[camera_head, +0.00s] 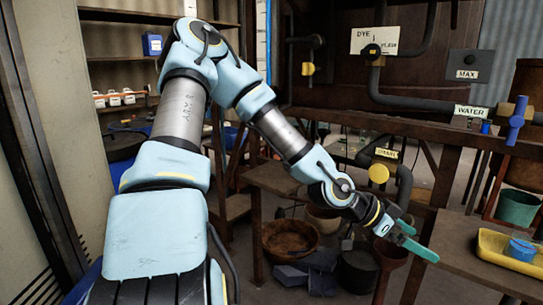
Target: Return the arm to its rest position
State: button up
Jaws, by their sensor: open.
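My gripper (411,239) is at the right of the head view, at the end of my light-blue and grey arm. Its green-tipped fingers point right and slightly down. It is open, and I see nothing between the fingers. My arm rises at the left, bends at the top and slopes down to the right, stretched out in front of me. The gripper is left of a yellow tray (487,246) and apart from it. A blue round object (521,250) sits in that tray.
A brown bench (458,233) lies at the right. Pots and a brown bowl (290,239) stand on the floor below my arm. Shelves (115,45) stand at the back left.

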jog(key=w+a+f+n+t+y, duration=0.1)
jog(key=w+a+f+n+y, duration=0.15)
jog(key=a, duration=0.45)
jog(key=w+a+f+n+y, duration=0.1)
jog(key=a+f+n+y, duration=0.15)
jog(key=a, duration=0.35)
jog(key=w+a+f+n+t+y, duration=0.1)
jog(key=w+a+f+y, duration=0.15)
jog(key=a, duration=0.45)
jog(key=s+a+r+n+y, duration=0.1)
jog(key=a+r+n+y, duration=0.1)
jog(key=a+r+n, duration=0.3)
jog(key=s+a+r+n+y, duration=0.1)
jog(key=a+r+n, duration=0.3)
jog(key=a, duration=0.8)
jog(key=shift+s+a+r+n+y, duration=0.15)
jog(key=shift+s+r+n+y, duration=0.1)
jog(key=shift+r+n+y, duration=0.4)
jog(key=shift+f, duration=0.25)
